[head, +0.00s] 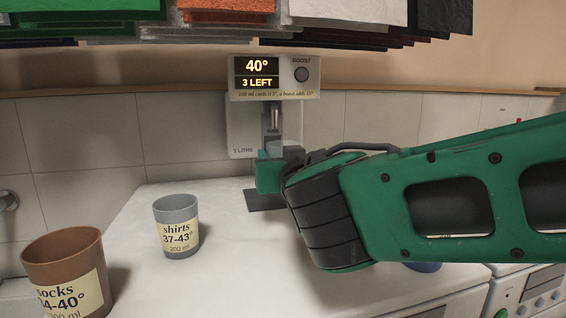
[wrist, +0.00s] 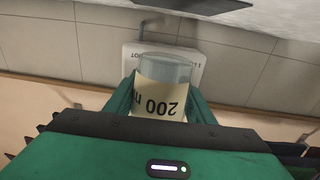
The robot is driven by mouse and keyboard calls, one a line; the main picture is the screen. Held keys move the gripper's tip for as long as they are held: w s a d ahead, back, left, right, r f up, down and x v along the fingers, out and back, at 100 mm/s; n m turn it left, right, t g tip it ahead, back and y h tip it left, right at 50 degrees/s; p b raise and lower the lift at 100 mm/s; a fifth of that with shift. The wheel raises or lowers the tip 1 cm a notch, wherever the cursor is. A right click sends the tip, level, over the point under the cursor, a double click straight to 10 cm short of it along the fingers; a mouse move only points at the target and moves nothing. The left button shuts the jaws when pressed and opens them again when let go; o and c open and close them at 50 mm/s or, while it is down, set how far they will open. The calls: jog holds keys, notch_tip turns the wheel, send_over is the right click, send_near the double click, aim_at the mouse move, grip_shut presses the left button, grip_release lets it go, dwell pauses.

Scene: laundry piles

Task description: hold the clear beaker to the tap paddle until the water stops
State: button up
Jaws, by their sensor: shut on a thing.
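The water dispenser (head: 240,130) is mounted on the tiled wall, marked 1 LITRE, with a display (head: 257,74) reading 40° and 3 LEFT. Its metal tap (head: 272,122) points down; I cannot clearly make out the paddle. My gripper (head: 270,172) is just below the tap, in front of the wall. In the wrist view, my gripper (wrist: 163,108) is shut on the clear beaker (wrist: 168,68), which has a cream 200 ml label, inverted in that picture.
A grey shirts cup (head: 176,238), marked 37-43°, and a brown socks cup (head: 62,262) stand at the left of the white counter (head: 210,285). A dark mat (head: 262,202) lies below my gripper. A BOOST button (head: 302,74) is beside the display. Folded cloths (head: 230,8) are overhead.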

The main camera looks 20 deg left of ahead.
jog(key=shift+x, duration=2.6)
jog(key=shift+x, duration=1.05)
jog(key=shift+s+a, duration=0.15)
jog(key=shift+v, duration=2.45)
jog(key=v, duration=1)
jog(key=shift+d, duration=0.25)
jog(key=shift+r, duration=0.1)
